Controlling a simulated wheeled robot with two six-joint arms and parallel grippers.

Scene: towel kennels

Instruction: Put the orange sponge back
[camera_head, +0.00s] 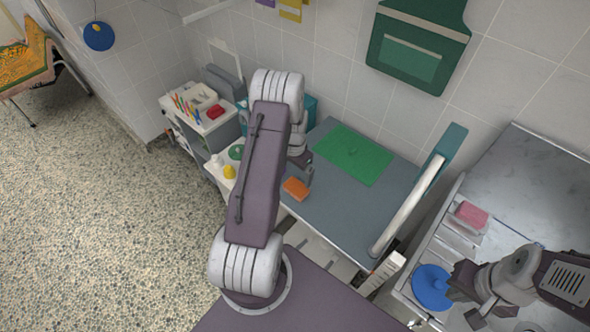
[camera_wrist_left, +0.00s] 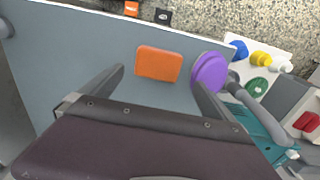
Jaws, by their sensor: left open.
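The orange sponge (camera_head: 296,188) lies flat on the grey-blue table top (camera_head: 352,213), close to its front left edge. In the left wrist view the orange sponge (camera_wrist_left: 158,63) lies ahead of and between the two finger lines. My left gripper (camera_wrist_left: 158,80) is open and empty above the table, with the sponge just beyond its fingertips. In the head view my left arm hides most of this gripper. A purple disc (camera_wrist_left: 209,73) is beside its right finger. My right gripper (camera_head: 464,307) is at the lower right by the blue disc (camera_head: 432,287); its opening is unclear.
A green mat (camera_head: 353,154) lies at the table's back. A teal-and-white upright panel (camera_head: 410,205) borders the table's right side. A pink sponge (camera_head: 471,214) sits on the right counter. A shelf unit (camera_head: 205,120) with small items stands left. The table's middle is clear.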

